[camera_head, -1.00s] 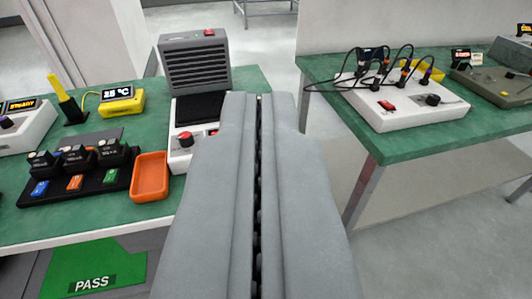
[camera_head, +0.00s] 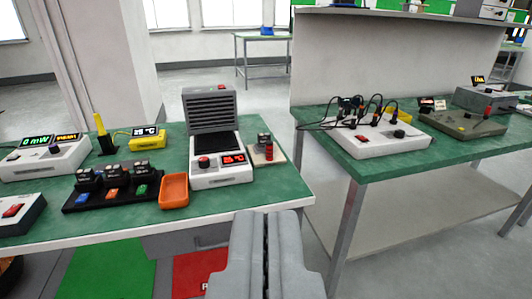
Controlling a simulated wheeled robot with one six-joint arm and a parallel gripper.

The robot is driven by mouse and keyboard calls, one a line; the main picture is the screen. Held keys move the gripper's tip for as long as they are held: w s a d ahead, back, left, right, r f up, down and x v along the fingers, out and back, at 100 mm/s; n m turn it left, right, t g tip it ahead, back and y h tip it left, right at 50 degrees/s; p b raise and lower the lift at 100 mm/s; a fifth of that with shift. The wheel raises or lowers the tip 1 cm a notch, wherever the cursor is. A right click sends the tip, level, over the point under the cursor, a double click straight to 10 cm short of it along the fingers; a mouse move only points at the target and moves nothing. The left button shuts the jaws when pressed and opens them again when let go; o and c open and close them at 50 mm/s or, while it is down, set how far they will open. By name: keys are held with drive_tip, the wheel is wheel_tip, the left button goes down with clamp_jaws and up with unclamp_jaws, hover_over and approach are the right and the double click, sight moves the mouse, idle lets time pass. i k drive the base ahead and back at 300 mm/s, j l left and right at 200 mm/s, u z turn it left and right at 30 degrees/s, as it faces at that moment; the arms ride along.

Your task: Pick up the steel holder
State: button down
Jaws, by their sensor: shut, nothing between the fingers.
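No object is plainly a steel holder. On the left green bench (camera_head: 285,188), a small grey block (camera_head: 264,138) stands on a beige plate (camera_head: 279,155) beside a red cylinder (camera_head: 269,153); I cannot tell if it is the holder. Several dark blocks (camera_head: 113,173) sit in a black rack (camera_head: 72,206) further left. My gripper (camera_head: 265,214) is shut and empty, in the lower middle of the picture. It appears in front of the left bench's front right corner, apart from the objects.
A white unit with a grey louvred hood (camera_head: 209,105) stands left of the beige plate. An orange tray (camera_head: 174,190) lies between it and the rack. The right bench (camera_head: 370,168) carries a white cabled unit (camera_head: 378,143). A floor gap separates the benches.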

sight(268, 151)
drive_tip(key=i+j, duration=0.1)
drive_tip(key=i, duration=0.45)
drive_tip(key=i+z, duration=0.1)
drive_tip(key=i, duration=0.4)
